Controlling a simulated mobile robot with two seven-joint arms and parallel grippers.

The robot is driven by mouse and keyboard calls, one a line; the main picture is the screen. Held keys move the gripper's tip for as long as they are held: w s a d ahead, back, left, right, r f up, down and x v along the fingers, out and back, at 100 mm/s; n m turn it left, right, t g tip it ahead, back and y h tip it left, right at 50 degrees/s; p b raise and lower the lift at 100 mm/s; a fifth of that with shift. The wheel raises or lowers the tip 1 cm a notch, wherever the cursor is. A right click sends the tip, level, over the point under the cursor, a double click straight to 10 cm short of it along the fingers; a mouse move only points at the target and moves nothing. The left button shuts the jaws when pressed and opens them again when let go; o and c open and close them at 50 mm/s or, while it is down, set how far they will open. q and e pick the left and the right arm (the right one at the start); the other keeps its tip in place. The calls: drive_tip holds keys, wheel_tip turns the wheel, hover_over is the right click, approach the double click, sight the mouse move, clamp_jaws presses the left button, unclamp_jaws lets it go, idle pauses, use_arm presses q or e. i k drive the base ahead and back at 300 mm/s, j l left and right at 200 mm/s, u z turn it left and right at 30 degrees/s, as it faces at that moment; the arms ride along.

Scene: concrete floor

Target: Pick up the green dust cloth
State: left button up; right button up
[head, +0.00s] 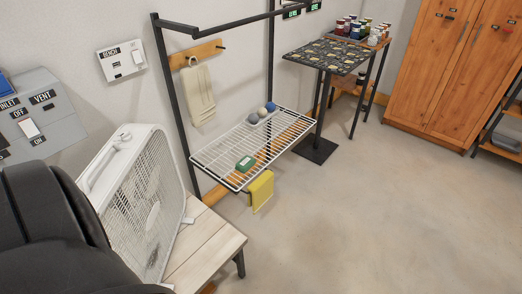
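A small green block-shaped item (245,163) with a pale mark on top lies on the white wire shelf (212,158) of a black metal rack, near the shelf's front left part. It is too small to tell whether it is a folded cloth or a box. A yellow cloth (261,191) hangs at the shelf's front edge, just below and right of the green item. A cream cloth (198,95) hangs from a wooden peg rail above. No other green cloth is clear. Neither of my grippers is in view.
A white box fan (139,205) stands on a wooden bench (211,255) left of the rack. Several balls (262,113) sit at the shelf's back. A small dark-topped table (328,57) and wooden cabinet (440,65) stand farther back. The concrete floor (375,210) at right is clear.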

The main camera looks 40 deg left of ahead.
sight(247, 162)
drive_tip(key=i+u, duration=0.1)
drive_tip(key=i, duration=0.6)
drive_tip(key=i+l+u, duration=0.1)
drive_tip(key=i, duration=0.65)
drive_tip(key=i+u, duration=0.25)
drive_tip(key=u, duration=0.15)
drive_tip(key=i+u, duration=0.55)
drive_tip(key=u, duration=0.2)
drive_tip(key=i+l+u, duration=0.2)
drive_tip(key=u, duration=0.15)
